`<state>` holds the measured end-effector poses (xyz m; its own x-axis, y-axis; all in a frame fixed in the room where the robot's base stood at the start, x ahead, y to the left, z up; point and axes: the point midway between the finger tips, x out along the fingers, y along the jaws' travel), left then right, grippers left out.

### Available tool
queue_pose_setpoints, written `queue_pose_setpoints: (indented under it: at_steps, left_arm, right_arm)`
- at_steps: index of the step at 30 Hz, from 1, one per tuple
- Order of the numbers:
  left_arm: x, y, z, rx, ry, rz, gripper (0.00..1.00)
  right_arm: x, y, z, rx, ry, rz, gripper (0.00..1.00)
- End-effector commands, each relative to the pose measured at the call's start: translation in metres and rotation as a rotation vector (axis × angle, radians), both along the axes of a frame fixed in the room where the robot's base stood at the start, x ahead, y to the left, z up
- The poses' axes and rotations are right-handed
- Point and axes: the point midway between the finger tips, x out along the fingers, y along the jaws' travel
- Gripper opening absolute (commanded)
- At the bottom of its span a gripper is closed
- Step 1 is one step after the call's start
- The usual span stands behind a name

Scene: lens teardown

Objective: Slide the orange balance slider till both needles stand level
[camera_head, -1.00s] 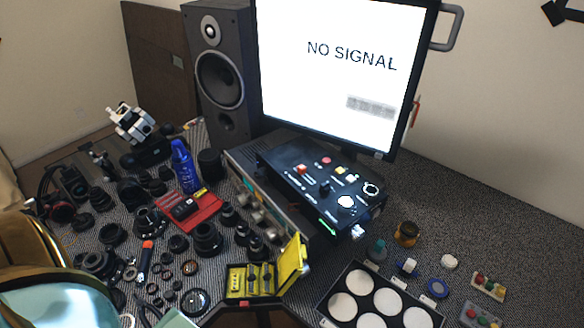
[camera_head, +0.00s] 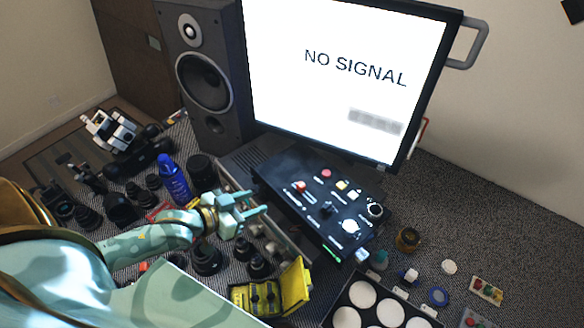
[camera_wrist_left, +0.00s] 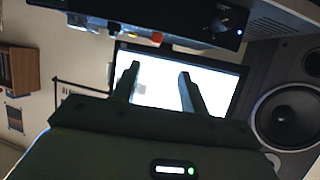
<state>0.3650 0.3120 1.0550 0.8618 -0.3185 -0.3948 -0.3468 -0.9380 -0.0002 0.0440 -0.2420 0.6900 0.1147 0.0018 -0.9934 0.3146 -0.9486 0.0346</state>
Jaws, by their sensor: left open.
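A black control box (camera_head: 275,178) stands in front of the monitor, with small coloured controls on its sloped top. A small red-orange control (camera_head: 299,187) is near its left part; I cannot tell whether it is the balance slider. No needles can be made out. My left gripper (camera_head: 256,203) is open and empty, just left of the box's front edge, its fingers pointing right toward the box. In the left wrist view, its two fingers (camera_wrist_left: 160,74) are apart with the bright screen behind them. The box's edge (camera_wrist_left: 190,27) shows along the top there. My right gripper is not in view.
The monitor (camera_head: 330,70) and a black speaker (camera_head: 203,85) stand behind. A blue bottle (camera_head: 174,180), lenses and a yellow open case (camera_head: 297,285) crowd the table near my left arm. A black tray (camera_head: 333,297) with white discs lies at front right.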

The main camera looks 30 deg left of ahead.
Motion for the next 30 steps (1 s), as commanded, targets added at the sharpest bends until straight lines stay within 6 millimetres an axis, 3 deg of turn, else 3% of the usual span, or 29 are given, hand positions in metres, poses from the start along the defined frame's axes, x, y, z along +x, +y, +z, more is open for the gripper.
queue_pose_setpoints:
  at_steps: [5,12,21,30]
  left_arm:
    - [0.016,-0.007,-0.004,-0.017,-0.009,-0.003,0.44]
    - [0.068,-0.025,-0.027,-0.014,-0.011,-0.002,0.44]
    - [0.124,-0.047,-0.053,-0.012,-0.007,-0.003,0.44]
    - [0.141,-0.054,-0.06,-0.011,-0.007,-0.004,0.44]
  right_arm:
    - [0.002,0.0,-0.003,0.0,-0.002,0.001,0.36]
    - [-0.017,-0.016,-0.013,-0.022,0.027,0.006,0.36]
    - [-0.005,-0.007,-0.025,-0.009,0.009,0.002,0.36]
    - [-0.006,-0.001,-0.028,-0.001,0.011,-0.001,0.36]
